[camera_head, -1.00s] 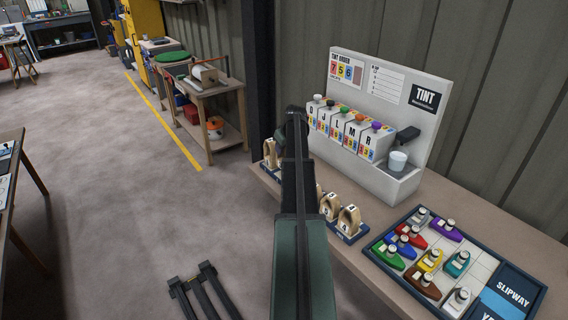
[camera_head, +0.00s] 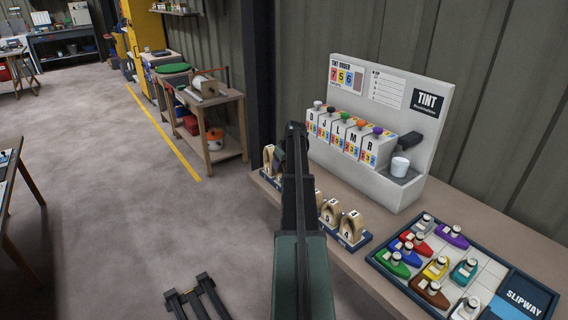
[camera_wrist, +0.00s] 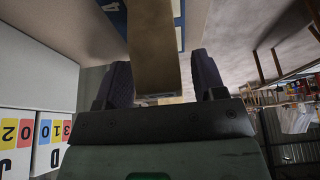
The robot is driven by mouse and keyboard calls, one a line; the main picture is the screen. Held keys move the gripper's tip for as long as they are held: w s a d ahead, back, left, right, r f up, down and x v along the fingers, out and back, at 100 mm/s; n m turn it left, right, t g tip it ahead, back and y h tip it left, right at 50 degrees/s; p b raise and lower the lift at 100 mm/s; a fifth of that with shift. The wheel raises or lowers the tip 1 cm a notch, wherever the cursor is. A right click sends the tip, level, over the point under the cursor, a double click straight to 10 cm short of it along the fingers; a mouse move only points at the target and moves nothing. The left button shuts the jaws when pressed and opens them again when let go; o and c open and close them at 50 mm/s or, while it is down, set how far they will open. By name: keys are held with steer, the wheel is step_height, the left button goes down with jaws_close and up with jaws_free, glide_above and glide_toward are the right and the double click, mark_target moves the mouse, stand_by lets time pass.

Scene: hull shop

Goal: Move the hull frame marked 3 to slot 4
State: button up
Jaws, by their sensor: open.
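Several pale wooden hull frames stand in a row on a dark blue rack (camera_head: 360,241) at the bench's front edge. One hull frame (camera_head: 351,226) stands at the right end and another (camera_head: 330,212) beside it; their small marks are hard to read. One more hull frame (camera_head: 268,158) shows left of my arm, which hides the middle of the row. In the wrist view my gripper (camera_wrist: 163,78) is open, with a wooden hull frame (camera_wrist: 155,45) between its two dark fingers. Gaps show beside it, and its number is not visible. In the head view the fingers are hidden.
A white tint dispenser (camera_head: 427,130) stands behind the rack, with a cup (camera_head: 400,166). A tray (camera_head: 377,263) of several coloured toy boats lies at the right.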

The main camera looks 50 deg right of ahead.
steer(key=shift+r, duration=0.3)
steer(key=p+v, duration=1.1)
steer(key=shift+s+r, duration=0.25)
steer(key=shift+r, duration=0.05)
steer(key=shift+a, duration=0.15)
steer(key=w+a+f+n+g+y, duration=0.1)
steer(key=w+a, duration=0.2)
steer(key=a, duration=1.6)
steer(key=w+a+n+g+y, duration=0.1)
steer(key=w+a, duration=0.2)
steer(key=a, duration=1.5)
steer(key=s+a+g, duration=0.1)
steer(key=s+a, duration=0.4)
steer(key=a, duration=0.7)
steer(key=s+a+n+g, duration=0.1)
steer(key=s+a, duration=0.5)
steer(key=a, duration=0.6)
steer(key=shift+a+f+h, duration=0.2)
steer(key=shift+a+h, duration=0.15)
steer(key=shift+h, duration=0.05)
